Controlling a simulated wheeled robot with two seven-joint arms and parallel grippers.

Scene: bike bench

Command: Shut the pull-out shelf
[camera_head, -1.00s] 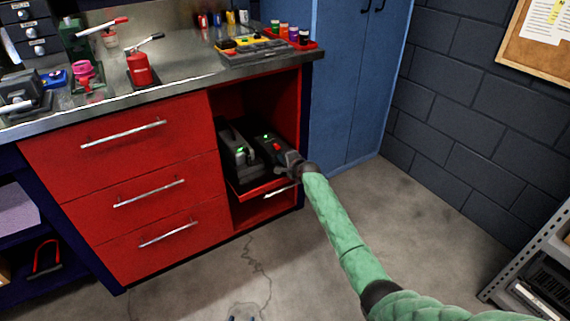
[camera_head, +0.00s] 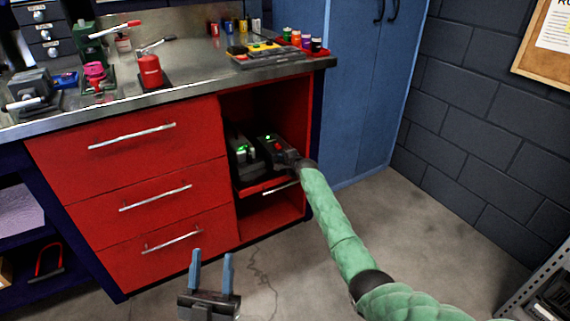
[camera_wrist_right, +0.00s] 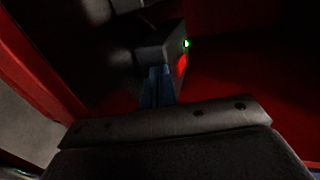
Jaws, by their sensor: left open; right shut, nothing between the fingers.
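The pull-out shelf (camera_head: 252,189) is a red board with a silver handle (camera_head: 283,187), low in the open right-hand bay of the red cabinet. Two black devices with green lights stand on it: a left one (camera_head: 242,150) and a right one (camera_head: 270,143). My right gripper (camera_head: 290,160) is shut and empty, at the right device's front; contact is unclear. The right wrist view shows its blue fingers (camera_wrist_right: 158,86) close to a black device (camera_wrist_right: 160,50) with green and red lights. My left gripper (camera_head: 211,262) is open and empty, low in front of the drawers.
Three red drawers (camera_head: 135,165) with silver handles are left of the bay and look shut. The steel worktop (camera_head: 195,85) above holds tools and jars. A blue cabinet (camera_head: 355,90) stands right of the bay.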

